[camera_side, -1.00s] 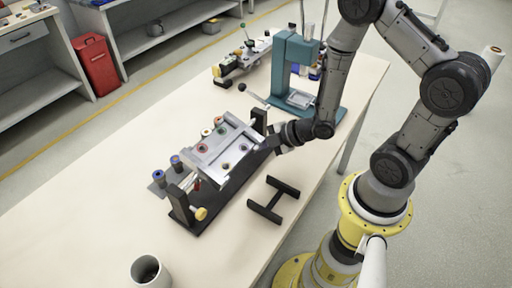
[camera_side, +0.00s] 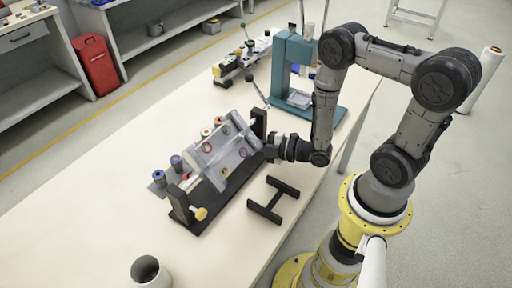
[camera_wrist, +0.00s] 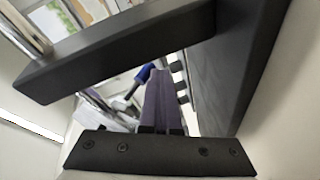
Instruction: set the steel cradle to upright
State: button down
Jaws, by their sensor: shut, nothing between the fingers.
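The steel cradle (camera_side: 226,150) is a silver tray-like frame with several coloured rings on its face. It hangs between the two dark end posts of a long black stand (camera_side: 228,187) and is tilted, its face turned toward the side camera. My gripper (camera_side: 270,151) is at the cradle's right end, beside the far post (camera_side: 259,123). In the wrist view its fingers (camera_wrist: 160,78) are together with nothing between them. Whether they touch the cradle cannot be told. A yellow knob (camera_side: 200,213) sits on the near post.
A black H-shaped frame (camera_side: 272,201) lies on the table right of the stand. A teal press (camera_side: 294,65) stands behind. Small blue-topped cylinders (camera_side: 159,175) are left of the stand. A grey cup (camera_side: 149,272) is at the front. The table's left part is clear.

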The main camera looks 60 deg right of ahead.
jog(key=shift+w+r+t, duration=0.1)
jog(key=shift+w+t, duration=0.2)
jog(key=shift+t, duration=0.1)
jog(key=shift+w+t, duration=0.15)
jog(key=shift+t, duration=0.15)
dwell(0.5)
